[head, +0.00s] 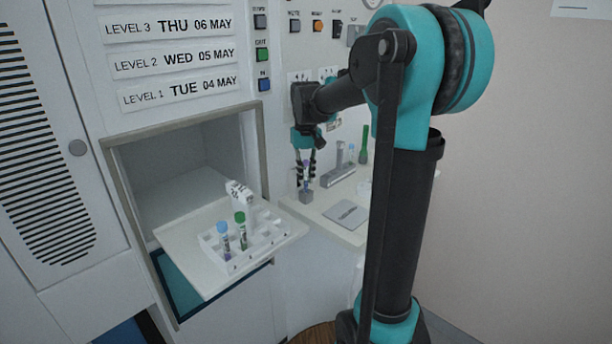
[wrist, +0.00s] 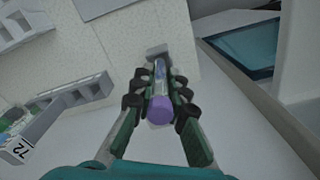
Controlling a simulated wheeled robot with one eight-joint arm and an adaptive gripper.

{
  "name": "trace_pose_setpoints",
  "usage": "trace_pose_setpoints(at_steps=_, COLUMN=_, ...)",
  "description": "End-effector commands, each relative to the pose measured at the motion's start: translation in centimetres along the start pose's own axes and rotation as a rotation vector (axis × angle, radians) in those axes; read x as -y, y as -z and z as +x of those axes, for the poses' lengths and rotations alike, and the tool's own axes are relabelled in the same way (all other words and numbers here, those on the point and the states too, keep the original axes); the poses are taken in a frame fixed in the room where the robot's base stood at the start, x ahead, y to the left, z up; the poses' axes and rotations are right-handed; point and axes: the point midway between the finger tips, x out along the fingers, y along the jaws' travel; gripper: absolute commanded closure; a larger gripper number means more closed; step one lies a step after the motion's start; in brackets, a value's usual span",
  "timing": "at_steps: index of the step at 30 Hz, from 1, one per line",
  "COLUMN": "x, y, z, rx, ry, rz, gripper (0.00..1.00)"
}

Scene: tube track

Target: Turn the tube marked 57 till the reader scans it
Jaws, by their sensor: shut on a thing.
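A purple-capped tube (wrist: 161,108) stands between the fingers of my gripper (wrist: 160,100), which is shut around it just below the cap. In the head view my gripper (head: 306,174) holds the same tube (head: 306,185) upright over a small grey block (head: 306,196) on the white counter. The tube's lower end is at this block, which also shows in the wrist view (wrist: 158,50); I cannot tell how deep it sits. No number is readable on the tube, so I cannot confirm 57. I cannot tell whether the block is the reader, and no scan signal shows.
A white rack (head: 262,243) with a blue-capped tube (head: 224,240) and a green-capped tube (head: 241,232) sits on a pulled-out shelf (head: 180,243). A grey rack (head: 338,177) with tubes stands behind my gripper. A flat grey plate (head: 346,213) lies on the counter.

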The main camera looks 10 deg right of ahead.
Motion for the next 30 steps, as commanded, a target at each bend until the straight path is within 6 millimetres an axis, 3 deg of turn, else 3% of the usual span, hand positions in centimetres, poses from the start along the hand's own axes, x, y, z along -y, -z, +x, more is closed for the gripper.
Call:
trace_pose_setpoints(at_steps=24, x=0.0, y=0.0, z=1.3, rx=0.000, ry=0.000, rz=0.000, gripper=1.00)
trace_pose_setpoints(at_steps=25, x=0.0, y=0.0, z=1.3, rx=0.000, ry=0.000, rz=0.000, gripper=0.82)
trace_pose_setpoints(at_steps=30, x=0.0, y=0.0, z=1.3, rx=0.000, ry=0.000, rz=0.000, gripper=0.62)
